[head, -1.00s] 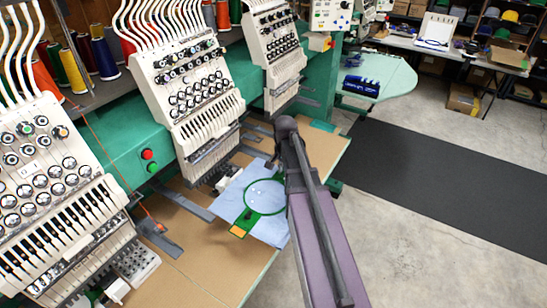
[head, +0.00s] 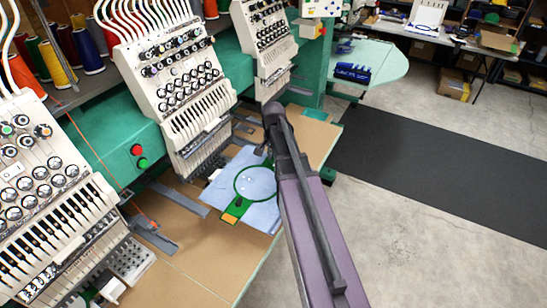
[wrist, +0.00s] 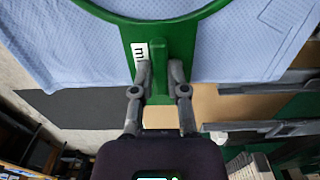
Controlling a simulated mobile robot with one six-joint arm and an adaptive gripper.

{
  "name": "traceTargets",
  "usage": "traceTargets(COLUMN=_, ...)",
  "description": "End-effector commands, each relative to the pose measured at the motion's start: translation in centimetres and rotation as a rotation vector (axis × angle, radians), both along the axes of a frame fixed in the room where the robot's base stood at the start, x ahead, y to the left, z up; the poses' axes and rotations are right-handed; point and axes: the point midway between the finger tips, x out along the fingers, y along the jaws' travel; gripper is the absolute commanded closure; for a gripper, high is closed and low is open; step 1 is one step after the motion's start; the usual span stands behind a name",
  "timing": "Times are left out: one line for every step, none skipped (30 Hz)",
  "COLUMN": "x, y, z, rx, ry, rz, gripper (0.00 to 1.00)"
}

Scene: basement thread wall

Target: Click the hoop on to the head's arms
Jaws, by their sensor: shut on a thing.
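The green hoop (head: 237,193) holds a light-blue cloth (head: 263,213) across its ring and lies flat over the table beside the middle embroidery head (head: 185,80). An orange patch (head: 229,217) marks its near bracket. In the wrist view, my gripper (wrist: 160,75) is shut on the raised green grip of the hoop (wrist: 137,30), beside a white label with a dark "m". In the head view my arm hides the gripper. Grey flat arms (head: 181,196) reach out below the head; grey bars also show at the right of the wrist view (wrist: 265,87). I cannot tell whether hoop and arms touch.
More embroidery heads stand left (head: 50,200) and right (head: 265,45). The brown table (head: 200,255) runs beneath them. A rounded green table end (head: 375,65) holds a blue item. Grey concrete floor and a dark mat (head: 430,150) lie open to the right.

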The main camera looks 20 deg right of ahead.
Motion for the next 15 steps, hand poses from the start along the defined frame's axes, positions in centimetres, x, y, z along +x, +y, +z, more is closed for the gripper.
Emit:
traceTargets(x=0.3, y=0.2, z=-0.1, rx=0.001, ry=0.001, rz=0.001, gripper=1.0)
traceTargets(x=0.4, y=0.3, z=-0.2, rx=0.001, ry=0.001, rz=0.001, gripper=1.0)
traceTargets(x=0.6, y=0.4, z=-0.3, rx=0.001, ry=0.001, rz=0.001, gripper=1.0)
traceTargets(x=0.8, y=0.5, z=-0.3, rx=0.001, ry=0.001, rz=0.001, gripper=1.0)
traceTargets(x=0.9, y=0.6, z=-0.4, rx=0.001, ry=0.001, rz=0.001, gripper=1.0)
traceTargets(x=1.1, y=0.8, z=-0.5, rx=0.001, ry=0.001, rz=0.002, gripper=1.0)
traceTargets(x=1.3, y=0.9, z=-0.5, rx=0.001, ry=0.001, rz=0.002, gripper=1.0)
traceTargets(x=1.5, y=1.0, z=-0.6, rx=0.001, ry=0.001, rz=0.002, gripper=1.0)
traceTargets(x=1.7, y=1.2, z=-0.7, rx=0.001, ry=0.001, rz=0.003, gripper=1.0)
traceTargets(x=1.8, y=1.3, z=-0.7, rx=0.001, ry=0.001, rz=0.003, gripper=1.0)
traceTargets(x=2.0, y=1.4, z=-0.8, rx=0.001, ry=0.001, rz=0.003, gripper=1.0)
traceTargets(x=2.2, y=1.6, z=-0.9, rx=0.001, ry=0.001, rz=0.002, gripper=1.0)
traceTargets(x=2.4, y=1.7, z=-0.9, rx=0.001, ry=0.001, rz=0.002, gripper=1.0)
traceTargets(x=2.6, y=1.8, z=-1.0, rx=0.001, ry=0.001, rz=0.002, gripper=1.0)
traceTargets(x=2.8, y=2.0, z=-1.1, rx=0.001, ry=0.001, rz=0.002, gripper=1.0)
